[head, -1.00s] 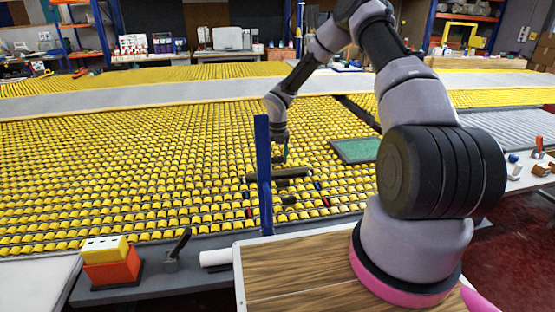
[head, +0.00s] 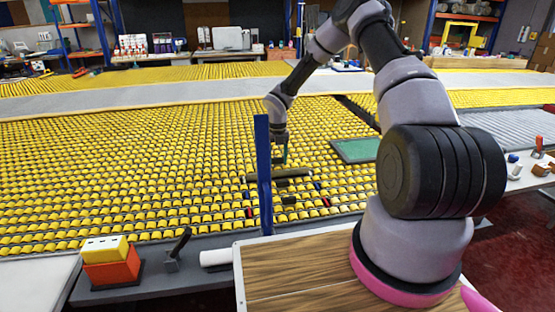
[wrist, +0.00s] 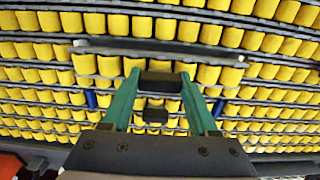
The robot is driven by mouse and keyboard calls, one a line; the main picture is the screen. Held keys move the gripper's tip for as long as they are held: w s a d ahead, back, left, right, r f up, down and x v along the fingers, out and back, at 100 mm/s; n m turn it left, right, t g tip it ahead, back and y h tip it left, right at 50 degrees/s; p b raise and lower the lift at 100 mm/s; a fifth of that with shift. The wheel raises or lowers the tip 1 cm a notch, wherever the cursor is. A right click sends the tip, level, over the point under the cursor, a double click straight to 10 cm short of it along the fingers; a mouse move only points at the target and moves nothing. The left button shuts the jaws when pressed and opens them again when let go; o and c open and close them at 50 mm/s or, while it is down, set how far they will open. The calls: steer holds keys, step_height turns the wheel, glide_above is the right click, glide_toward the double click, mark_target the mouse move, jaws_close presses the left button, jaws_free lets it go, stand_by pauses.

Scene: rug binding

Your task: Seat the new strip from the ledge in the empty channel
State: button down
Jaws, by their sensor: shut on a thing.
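My gripper (wrist: 162,76) has two teal fingers. It is shut on a short dark block (wrist: 160,82) above the yellow rows. A long dark strip (wrist: 160,48) lies crosswise just beyond the fingertips; I cannot tell whether the block is part of it. In the head view, my gripper (head: 282,156) is small and points down just above the long dark strip (head: 262,178). A second dark block (wrist: 155,115) shows between the fingers, nearer the wrist. I cannot make out the empty channel or the ledge for certain.
A blue post (head: 263,175) stands in front of the strip in the head view. Blue markers (wrist: 91,98) and (wrist: 218,107) flank the fingers. A green panel (head: 356,150) lies right of my gripper. An orange and yellow box (head: 108,262) stands at the front left.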

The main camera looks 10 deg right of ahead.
mark_target(278, 163)
steer(key=shift+f, duration=2.1)
steer(key=shift+c, duration=0.4)
jaws_free()
step_height(278, 163, up, 11)
steer(key=shift+f, duration=0.1)
